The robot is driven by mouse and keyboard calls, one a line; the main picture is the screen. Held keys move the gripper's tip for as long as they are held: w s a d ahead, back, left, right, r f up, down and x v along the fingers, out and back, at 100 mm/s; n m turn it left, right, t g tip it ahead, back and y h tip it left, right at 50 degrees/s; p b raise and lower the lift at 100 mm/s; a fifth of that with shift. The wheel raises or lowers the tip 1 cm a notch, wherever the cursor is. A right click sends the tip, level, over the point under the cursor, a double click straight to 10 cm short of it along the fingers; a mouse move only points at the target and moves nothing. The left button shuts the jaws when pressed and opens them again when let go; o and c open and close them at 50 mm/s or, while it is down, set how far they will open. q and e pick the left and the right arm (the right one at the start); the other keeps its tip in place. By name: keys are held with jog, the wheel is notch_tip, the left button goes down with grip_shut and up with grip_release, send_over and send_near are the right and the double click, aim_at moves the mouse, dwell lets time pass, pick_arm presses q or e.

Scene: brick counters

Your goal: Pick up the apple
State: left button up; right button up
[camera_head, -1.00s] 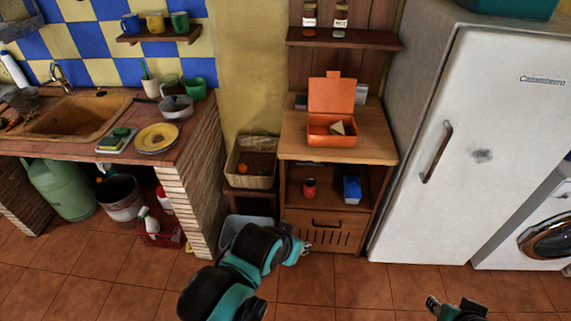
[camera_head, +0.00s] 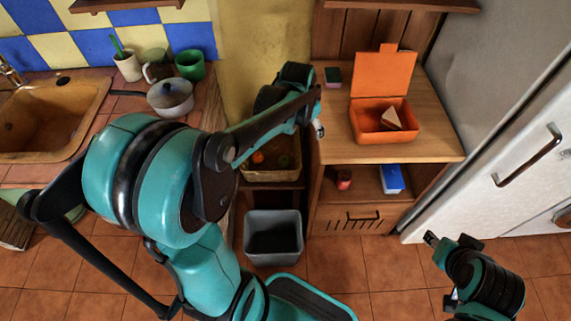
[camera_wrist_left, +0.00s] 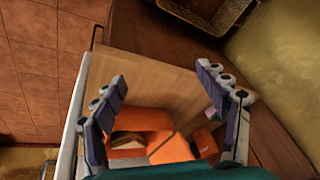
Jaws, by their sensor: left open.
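A small round red-orange fruit (camera_head: 258,157), which may be the apple, lies in the wicker basket (camera_head: 270,176) on a low shelf left of the wooden cabinet. Another round reddish-orange fruit (camera_head: 283,161) lies beside it. My left gripper (camera_head: 318,128) is above and right of the basket, at the cabinet top's left edge. The left wrist view shows its fingers (camera_wrist_left: 162,77) spread and empty, with the basket rim (camera_wrist_left: 205,22) at the top and no fruit visible. My right gripper (camera_head: 440,243) is low at the right; its jaw state is unclear.
An open orange lunch box (camera_head: 366,122) with a sandwich wedge stands on the cabinet top (camera_head: 430,140). A grey bin (camera_head: 273,232) is on the floor under the basket. The sink counter is at left and the white fridge (camera_head: 520,165) at right.

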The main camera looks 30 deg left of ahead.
pick_arm(q)
jog(key=w+a+f+m, duration=0.1)
jog(key=w+a+f, duration=0.3)
jog(key=w+f, duration=0.1)
jog(key=m+g+h+b, duration=0.1)
jog(key=m+g, duration=0.2)
jog(key=m, duration=0.1)
send_over(284, 159)
jog(key=f, duration=3)
jog(key=shift+s+a, duration=0.1)
jog(key=shift+s, duration=0.3)
notch_tip(284, 159, down, 3)
jog(key=shift+f+b, duration=0.1)
jog(key=shift+b, duration=0.6)
jog(key=f+b, duration=0.1)
jog(key=f, duration=0.1)
jog(key=w+f+b, duration=0.1)
jog(key=f, duration=0.2)
jog(key=shift+f+b, duration=0.1)
jog(key=shift+b, duration=0.3)
pick_arm(e)
jog(key=f, duration=0.5)
jog(key=shift+w+a+f, duration=0.15)
jog(key=shift+w+a, duration=0.05)
jog(key=shift+a, duration=0.2)
pick_arm(q)
jog(key=shift+c, duration=0.4)
jog(key=c, duration=1.2)
